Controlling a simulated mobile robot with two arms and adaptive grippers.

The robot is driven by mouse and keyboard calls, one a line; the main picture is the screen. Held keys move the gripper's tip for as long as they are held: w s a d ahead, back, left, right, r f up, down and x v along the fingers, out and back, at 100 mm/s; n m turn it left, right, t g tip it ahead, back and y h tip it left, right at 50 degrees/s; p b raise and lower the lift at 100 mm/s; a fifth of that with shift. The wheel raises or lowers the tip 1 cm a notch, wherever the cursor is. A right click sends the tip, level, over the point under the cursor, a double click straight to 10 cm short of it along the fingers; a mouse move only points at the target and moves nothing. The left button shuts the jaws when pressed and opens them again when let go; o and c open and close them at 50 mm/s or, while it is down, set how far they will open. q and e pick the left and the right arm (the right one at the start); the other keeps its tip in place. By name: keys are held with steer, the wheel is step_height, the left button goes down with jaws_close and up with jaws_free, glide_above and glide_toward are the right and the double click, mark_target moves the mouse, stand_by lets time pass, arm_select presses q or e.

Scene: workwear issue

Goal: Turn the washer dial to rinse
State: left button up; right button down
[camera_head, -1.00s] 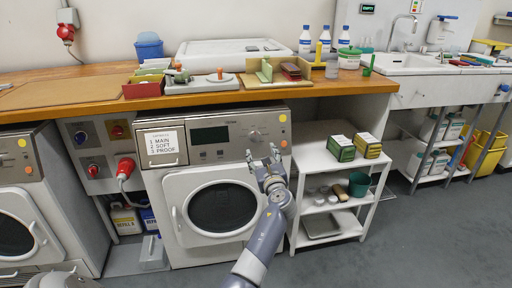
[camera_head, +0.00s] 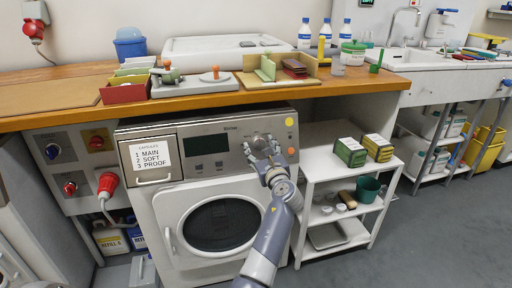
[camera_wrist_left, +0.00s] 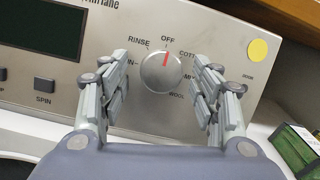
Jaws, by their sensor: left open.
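The washer (camera_head: 213,190) is a grey front-loading machine under the wooden counter. Its dial (camera_wrist_left: 161,72) is a round silver knob with a red pointer mark directed at OFF. RINSE is printed to the upper left of the dial in the left wrist view. In the head view the dial (camera_head: 260,140) is partly covered by my left gripper (camera_head: 262,150). In the left wrist view the left gripper (camera_wrist_left: 160,95) is open, with one finger on each side of the dial and gaps between fingers and knob. My right gripper does not show.
A white shelf unit (camera_head: 340,215) with green boxes (camera_head: 350,151) stands right of the washer. The wooden counter (camera_head: 225,98) overhangs the panel. A SPIN button (camera_wrist_left: 44,85) and dark display (camera_wrist_left: 42,24) lie left of the dial.

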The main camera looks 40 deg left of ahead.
arm_select(q)
steer(key=shift+r, duration=0.1)
steer(key=c, duration=1.1)
steer(key=shift+o, duration=0.2)
